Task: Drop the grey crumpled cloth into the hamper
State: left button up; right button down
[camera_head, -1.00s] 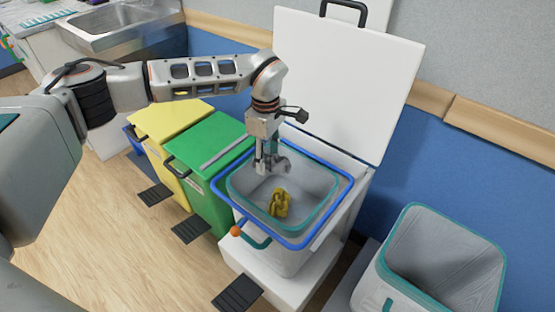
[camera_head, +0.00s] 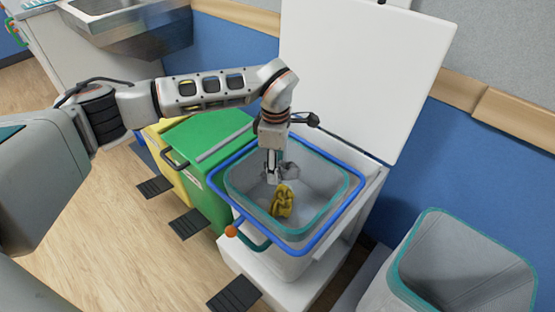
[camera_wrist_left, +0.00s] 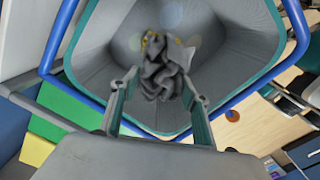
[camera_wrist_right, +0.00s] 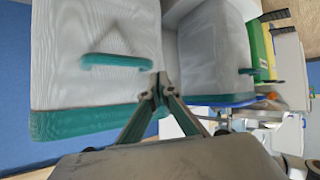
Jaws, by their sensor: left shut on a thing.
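The grey crumpled cloth (camera_wrist_left: 160,70) is in my left gripper (camera_wrist_left: 160,92), between its two fingers in the left wrist view. In the head view the left gripper (camera_head: 274,175) hangs over the hamper (camera_head: 356,207), a grey bin with teal edge and blue rim, and the cloth (camera_head: 290,170) shows partly behind it. A yellow crumpled thing (camera_head: 282,203) shows in the hamper, below the gripper. My right gripper (camera_wrist_right: 158,88) shows only in the right wrist view. Its fingertips meet, with nothing seen between them.
The hamper's white lid (camera_head: 365,75) stands open behind it. A green bin (camera_head: 205,140) and a yellow bin (camera_head: 160,130) stand to the left, with black pedals in front. A second grey bin (camera_head: 408,290) stands at the right. Wood floor is clear at the lower left.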

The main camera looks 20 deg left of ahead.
pick_arm(q)
jog(key=o, duration=0.8)
jog(key=shift+r, duration=0.1)
notch_tip(320, 180, up, 12)
jog(key=shift+f, duration=0.1)
dwell(0.6)
